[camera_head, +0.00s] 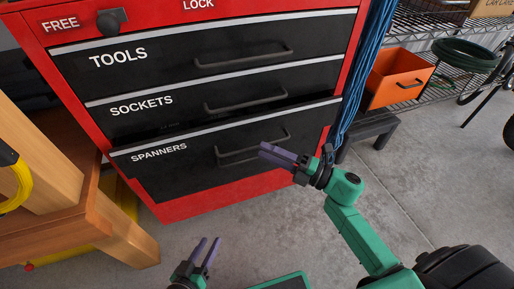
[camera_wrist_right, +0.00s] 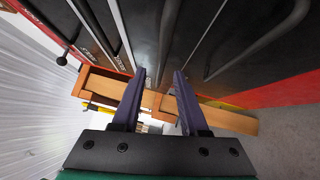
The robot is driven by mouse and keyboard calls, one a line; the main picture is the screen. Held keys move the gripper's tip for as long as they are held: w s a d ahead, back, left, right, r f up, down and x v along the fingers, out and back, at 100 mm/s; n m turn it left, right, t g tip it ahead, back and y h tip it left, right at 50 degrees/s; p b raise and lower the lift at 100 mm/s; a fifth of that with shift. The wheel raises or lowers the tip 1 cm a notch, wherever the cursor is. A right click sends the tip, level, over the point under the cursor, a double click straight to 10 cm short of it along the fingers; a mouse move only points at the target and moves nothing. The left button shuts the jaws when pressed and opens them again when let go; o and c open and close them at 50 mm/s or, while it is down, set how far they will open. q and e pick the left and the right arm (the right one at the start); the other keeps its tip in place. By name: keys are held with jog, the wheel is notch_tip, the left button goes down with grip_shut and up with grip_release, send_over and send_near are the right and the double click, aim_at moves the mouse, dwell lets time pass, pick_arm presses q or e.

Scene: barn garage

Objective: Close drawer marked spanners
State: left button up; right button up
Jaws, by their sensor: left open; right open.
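The black drawer marked SPANNERS (camera_head: 185,172) is the lowest in the red tool cabinet (camera_head: 200,203). Its front stands out a little from the drawers above, with a dark gap along its top edge. Its bar handle (camera_head: 235,156) is partly hidden by my right gripper (camera_head: 266,151). The right gripper is open and empty in front of the drawer's right half; I cannot tell whether it touches. In the right wrist view its fingers (camera_wrist_right: 160,82) are apart beside the black drawer fronts. My left gripper (camera_head: 208,246) is open and empty, low over the floor in front of the cabinet.
The TOOLS drawer (camera_head: 165,62) and SOCKETS drawer (camera_head: 165,115) above look shut. A wooden bench (camera_head: 95,225) stands close on the left. An orange bin (camera_head: 398,78), blue cables (camera_head: 366,60) and a wire shelf are on the right.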

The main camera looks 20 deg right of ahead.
aim_at(256, 146)
jog(key=x, duration=0.4)
jog(key=shift+c, duration=0.2)
grip_shut()
dwell(1.2)
